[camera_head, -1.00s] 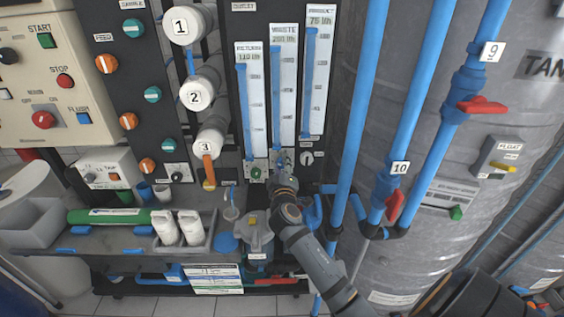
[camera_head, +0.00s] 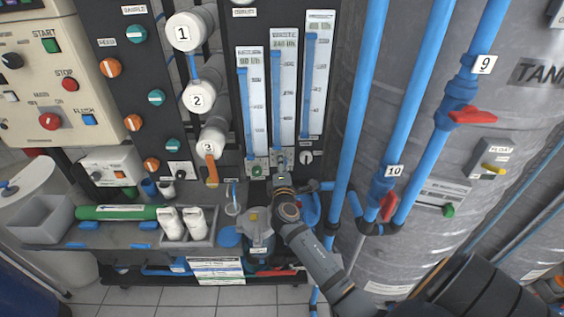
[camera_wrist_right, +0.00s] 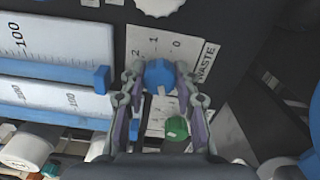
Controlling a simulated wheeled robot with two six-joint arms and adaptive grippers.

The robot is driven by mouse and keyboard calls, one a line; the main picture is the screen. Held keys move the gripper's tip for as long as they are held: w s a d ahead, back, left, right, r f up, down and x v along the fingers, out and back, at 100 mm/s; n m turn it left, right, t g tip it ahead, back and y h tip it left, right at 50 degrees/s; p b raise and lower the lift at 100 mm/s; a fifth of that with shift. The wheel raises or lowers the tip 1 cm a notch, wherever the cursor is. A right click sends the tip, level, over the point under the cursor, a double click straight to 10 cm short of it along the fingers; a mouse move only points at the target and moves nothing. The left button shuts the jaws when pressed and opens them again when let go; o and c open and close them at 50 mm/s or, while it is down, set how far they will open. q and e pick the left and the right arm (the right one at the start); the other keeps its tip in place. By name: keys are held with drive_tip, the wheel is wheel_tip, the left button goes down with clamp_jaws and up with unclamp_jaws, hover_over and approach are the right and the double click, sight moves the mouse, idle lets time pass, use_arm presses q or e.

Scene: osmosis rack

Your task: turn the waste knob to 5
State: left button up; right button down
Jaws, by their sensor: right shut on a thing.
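The waste knob (camera_wrist_right: 159,75) is a small blue knob in the right wrist view, on a white plate (camera_wrist_right: 178,45) printed "WASTE" with the figures 0, 1 and 2 showing. My right gripper (camera_wrist_right: 158,82) is shut on it, one finger on each side. I cannot read the knob's pointer; other figures are hidden. In the head view my right gripper (camera_head: 283,180) is at the foot of the waste flow tube (camera_head: 283,90) and mostly hides the knob. My left gripper is in neither view.
A green knob (camera_head: 257,170) sits left of my gripper and a black knob (camera_head: 306,157) right of it. It also shows in the wrist view, the green knob (camera_wrist_right: 176,127) close to one finger. Blue pipes (camera_head: 360,110) stand to the right; a pump (camera_head: 258,228) sits below left.

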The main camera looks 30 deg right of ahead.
drive_tip(key=shift+n, duration=0.3)
idle(0.4)
drive_tip(key=c, duration=1)
unclamp_jaws()
drive_tip(key=shift+a, duration=0.1)
drive_tip(key=v, duration=1.2)
